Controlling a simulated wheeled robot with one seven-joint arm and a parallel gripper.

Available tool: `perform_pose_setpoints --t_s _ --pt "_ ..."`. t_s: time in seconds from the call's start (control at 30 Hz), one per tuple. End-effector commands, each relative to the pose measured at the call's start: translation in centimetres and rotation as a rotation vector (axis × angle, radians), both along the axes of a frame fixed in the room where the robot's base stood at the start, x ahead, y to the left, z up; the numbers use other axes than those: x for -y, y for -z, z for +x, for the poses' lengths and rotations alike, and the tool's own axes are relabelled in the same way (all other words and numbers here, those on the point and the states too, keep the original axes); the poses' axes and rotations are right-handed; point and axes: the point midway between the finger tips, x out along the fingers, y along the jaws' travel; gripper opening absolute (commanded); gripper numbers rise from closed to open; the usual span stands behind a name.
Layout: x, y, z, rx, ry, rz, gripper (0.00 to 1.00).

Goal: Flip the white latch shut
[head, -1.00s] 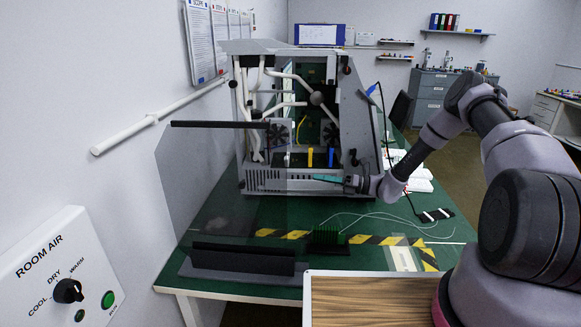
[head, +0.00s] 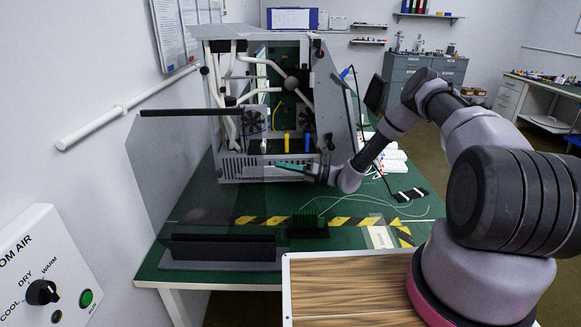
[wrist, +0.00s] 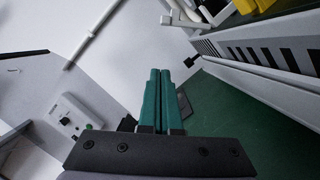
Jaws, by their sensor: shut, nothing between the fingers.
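The open grey equipment case (head: 245,170) stands on the green table in the head view. In its lower bay are upright yellow (head: 287,143) and blue (head: 306,142) levers, with a small whitish piece left of them that may be the white latch; I cannot tell its position clearly. My gripper (head: 280,165) has teal fingers and is in front of the case's lower front edge, below the levers. In the wrist view, my gripper (wrist: 166,80) is shut and empty, apart from the grey case edge (wrist: 255,75) at right.
A transparent panel with a dark top bar (head: 190,112) stands out at the case's left. White tubes fill the case's upper part.

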Motion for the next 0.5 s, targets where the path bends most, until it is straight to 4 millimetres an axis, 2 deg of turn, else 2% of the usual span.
perform_pose_setpoints --t_s 0.03,0.23,0.3,0.5 --pt "-1.3 -0.2 0.1 0.002 -0.004 0.000 0.00" --pt "-5.2 -0.9 0.8 0.003 -0.003 0.001 0.00" --pt "-4.8 -1.8 2.0 0.006 0.002 -0.002 0.00" --pt "-4.8 -3.2 3.5 0.003 0.000 -0.002 0.00"
